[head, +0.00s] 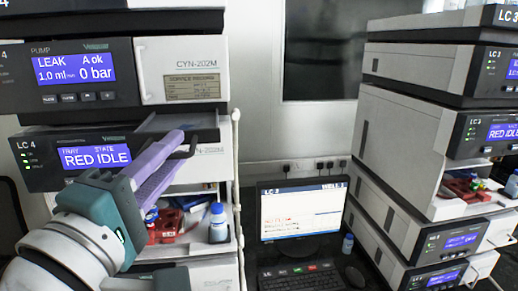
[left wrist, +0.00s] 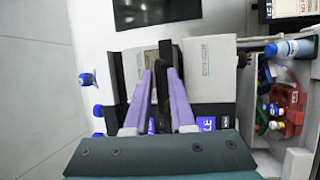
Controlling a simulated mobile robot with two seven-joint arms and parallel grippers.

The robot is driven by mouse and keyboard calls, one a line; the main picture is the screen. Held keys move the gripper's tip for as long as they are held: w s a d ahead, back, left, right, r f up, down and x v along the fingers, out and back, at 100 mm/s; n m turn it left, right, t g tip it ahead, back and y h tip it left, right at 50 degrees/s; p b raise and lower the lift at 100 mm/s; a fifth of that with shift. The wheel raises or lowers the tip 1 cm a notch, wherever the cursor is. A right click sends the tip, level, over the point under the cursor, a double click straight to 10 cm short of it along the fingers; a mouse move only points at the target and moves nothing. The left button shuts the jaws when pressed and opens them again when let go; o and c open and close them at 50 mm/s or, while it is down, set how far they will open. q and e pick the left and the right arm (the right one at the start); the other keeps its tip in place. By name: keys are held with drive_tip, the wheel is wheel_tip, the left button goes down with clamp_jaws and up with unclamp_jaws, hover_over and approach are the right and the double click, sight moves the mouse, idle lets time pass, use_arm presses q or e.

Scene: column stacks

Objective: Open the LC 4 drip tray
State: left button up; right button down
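The LC 4 drip tray module (head: 75,159) is in the left stack in the head view, with a blue display that reads RED IDLE. A dark bar handle (head: 188,150) sticks out from its front. My left gripper (head: 170,143) has its purple fingers at this handle. In the left wrist view the dark handle (left wrist: 164,60) runs between the two fingers (left wrist: 160,74). The fingers are apart with the handle between them, but I cannot tell whether they press on it. My right gripper is not in view.
Below the handle, an open shelf holds a red holder (head: 166,225) and a blue-capped bottle (head: 218,222). The pump module (head: 75,72) is above. A monitor (head: 302,210) and keyboard (head: 300,277) stand to the right. The LC 3 stack (head: 400,130) is at far right.

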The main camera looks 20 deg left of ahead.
use_arm(q)
drive_tip(key=b+v, duration=0.5)
drive_tip(key=v, duration=0.5)
drive_tip(key=shift+b, duration=0.3)
drive_tip(key=shift+w, duration=0.1)
